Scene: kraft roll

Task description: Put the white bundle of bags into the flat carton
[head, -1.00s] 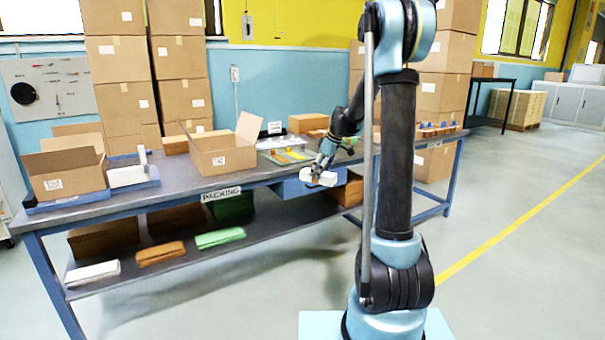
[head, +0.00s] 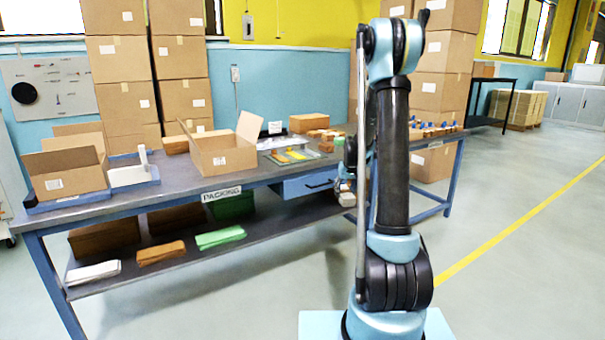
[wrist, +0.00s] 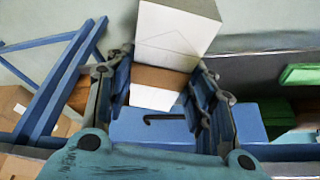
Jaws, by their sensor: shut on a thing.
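My gripper (wrist: 166,76) is shut on a white block-shaped bundle with a brown band (wrist: 180,32), seen between the fingers in the wrist view. In the head view the bundle (head: 346,199) is small and partly hidden by my arm, in front of the bench's right half and below its top. An open, low-walled carton (head: 226,160) with raised flaps stands mid-bench, left of my gripper. Another open carton (head: 68,181) stands at the bench's left end. I cannot tell for certain which one is the flat carton.
The packing bench (head: 190,187) has a blue drawer (head: 308,185) under its top, near my gripper. White (head: 93,272), brown (head: 161,252) and green (head: 220,237) flat stacks lie on the lower shelf. A white-topped device (head: 133,174) stands between the cartons.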

